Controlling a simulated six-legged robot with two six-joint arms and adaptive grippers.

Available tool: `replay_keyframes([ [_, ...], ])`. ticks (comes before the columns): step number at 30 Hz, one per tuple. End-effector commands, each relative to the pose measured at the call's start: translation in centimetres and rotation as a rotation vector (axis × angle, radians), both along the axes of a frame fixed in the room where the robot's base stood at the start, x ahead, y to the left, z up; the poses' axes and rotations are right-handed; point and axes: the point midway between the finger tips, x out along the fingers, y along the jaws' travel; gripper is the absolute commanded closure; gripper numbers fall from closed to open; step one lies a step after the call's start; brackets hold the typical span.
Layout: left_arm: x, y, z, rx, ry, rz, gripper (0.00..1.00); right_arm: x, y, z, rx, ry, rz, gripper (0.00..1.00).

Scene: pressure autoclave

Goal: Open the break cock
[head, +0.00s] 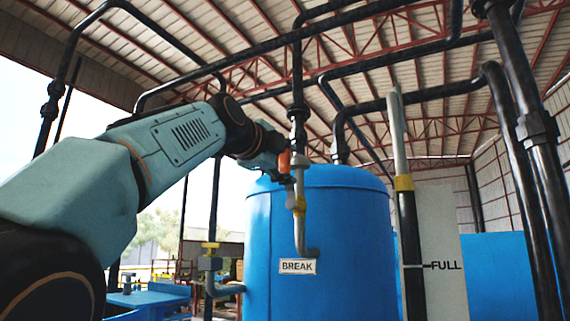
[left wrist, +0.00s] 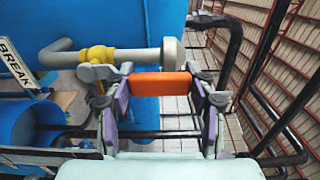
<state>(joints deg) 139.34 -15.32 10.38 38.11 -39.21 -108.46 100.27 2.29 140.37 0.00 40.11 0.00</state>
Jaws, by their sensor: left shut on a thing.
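The break cock is a yellow valve body (left wrist: 97,55) on a grey pipe (left wrist: 135,57), with a grey lever ending in an orange handle (left wrist: 160,86). In the head view the orange handle (head: 284,160) stands near the top of the upright pipe, above the white BREAK sign (head: 297,267). The handle looks roughly parallel to the pipe. My left gripper (head: 272,162) is shut on the orange handle. In the left wrist view the handle spans the space between its two purple-grey fingers. The arm partly hides the handle's surroundings in the head view. My right gripper is not in view.
A large blue tank (head: 345,235) stands right behind the pipe. Black pipes run overhead and down the right side. A board marked FULL (head: 436,235) stands at the right. A blue table (head: 150,298) is at the lower left.

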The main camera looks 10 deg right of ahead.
Motion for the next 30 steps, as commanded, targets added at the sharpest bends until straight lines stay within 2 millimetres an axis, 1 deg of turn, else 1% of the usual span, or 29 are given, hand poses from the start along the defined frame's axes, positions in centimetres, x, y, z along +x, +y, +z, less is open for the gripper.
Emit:
replay_keyframes([
  [1, 0.09, -0.33, -0.64, 0.011, 0.012, -0.005, 1.00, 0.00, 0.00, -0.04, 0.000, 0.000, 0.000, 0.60],
  [19, 0.08, -0.46, -0.74, 0.030, 0.002, -0.005, 1.00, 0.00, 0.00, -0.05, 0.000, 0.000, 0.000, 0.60],
  [20, 0.08, -0.46, -0.74, 0.029, 0.002, -0.005, 0.42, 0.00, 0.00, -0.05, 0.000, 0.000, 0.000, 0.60],
  [23, 0.07, -0.44, -0.69, 0.027, 0.001, -0.005, 0.34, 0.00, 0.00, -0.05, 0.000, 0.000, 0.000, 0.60],
  [30, 0.01, -0.28, -0.37, 0.022, -0.004, -0.003, 0.34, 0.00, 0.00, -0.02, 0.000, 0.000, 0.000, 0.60],
])
